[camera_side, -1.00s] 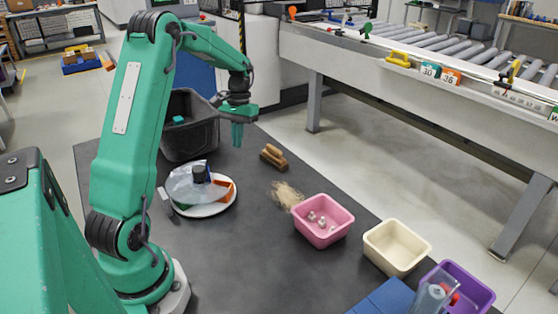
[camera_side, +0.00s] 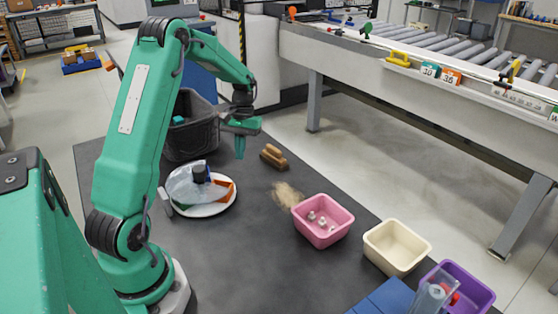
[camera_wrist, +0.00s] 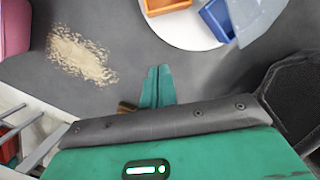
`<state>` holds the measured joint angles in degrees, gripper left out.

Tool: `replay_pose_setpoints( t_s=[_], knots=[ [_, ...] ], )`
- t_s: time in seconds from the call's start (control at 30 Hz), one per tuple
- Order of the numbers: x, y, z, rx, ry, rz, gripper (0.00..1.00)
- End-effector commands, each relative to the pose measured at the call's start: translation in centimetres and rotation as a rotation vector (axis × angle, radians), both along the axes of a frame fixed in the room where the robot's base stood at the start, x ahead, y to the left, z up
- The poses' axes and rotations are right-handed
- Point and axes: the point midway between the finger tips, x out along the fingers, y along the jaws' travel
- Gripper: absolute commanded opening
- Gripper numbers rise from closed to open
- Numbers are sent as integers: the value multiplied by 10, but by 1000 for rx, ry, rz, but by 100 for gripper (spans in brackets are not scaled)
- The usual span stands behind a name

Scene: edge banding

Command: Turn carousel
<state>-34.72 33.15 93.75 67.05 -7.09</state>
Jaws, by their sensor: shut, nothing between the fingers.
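The carousel is a white round plate (camera_side: 212,209) on the dark table, with orange and green parts on it. A clear cover (camera_side: 183,187) with a black knob (camera_side: 199,173) stands over part of it. In the wrist view the plate (camera_wrist: 185,28) is at the top, with an orange tray (camera_wrist: 163,5), a blue tray (camera_wrist: 216,19) and part of the clear cover (camera_wrist: 258,15). My gripper (camera_side: 240,154) is shut and empty, pointing down behind and to the right of the carousel, apart from it. Its closed fingers also show in the wrist view (camera_wrist: 158,72).
A wooden brush (camera_side: 273,156) and a pile of sawdust (camera_side: 287,195) lie right of the gripper. A black bin (camera_side: 190,140) stands behind the carousel. A pink bin (camera_side: 323,234), cream bin (camera_side: 397,262) and purple bin (camera_side: 470,285) line the right side. The table's front middle is clear.

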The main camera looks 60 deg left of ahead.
Motion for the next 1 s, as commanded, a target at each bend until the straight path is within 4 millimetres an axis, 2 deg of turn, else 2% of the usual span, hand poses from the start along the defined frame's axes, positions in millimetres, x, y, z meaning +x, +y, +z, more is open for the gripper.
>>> replay_pose_setpoints(
  t_s=[0.4,0.7,1.0],
  knots=[
    [-12,-11,-63,-1,4,0,0],
    [-33,-30,-62,3,1,-2,0],
    [-41,-37,-62,4,1,-2,0]
  ],
)
